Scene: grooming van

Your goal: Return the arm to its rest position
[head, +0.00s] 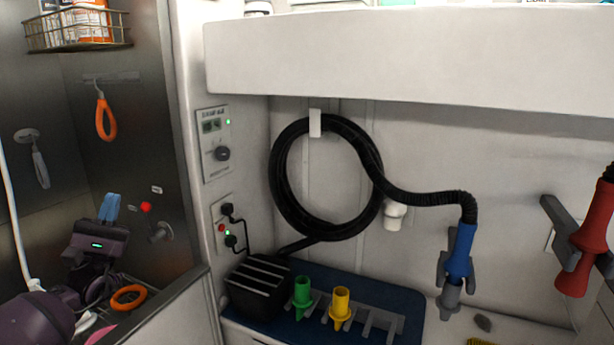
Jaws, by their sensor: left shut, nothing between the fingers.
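My left gripper (109,206) is in the lower left of the head view, with blue fingertips pointing up and a dark body with a green light. Its fingers are shut together and hold nothing. It is in front of the steel-walled tub area at the left. My left arm runs from the gripper down to the bottom left corner. My right gripper is not in view.
A steel-walled tub (162,278) has an orange ring (128,297) near its edge. A black hose (278,190) hangs coiled on the wall, ending at a blue nozzle (460,250). Green (302,297) and yellow (340,305) nozzles stand below. A red nozzle (586,245) is at right.

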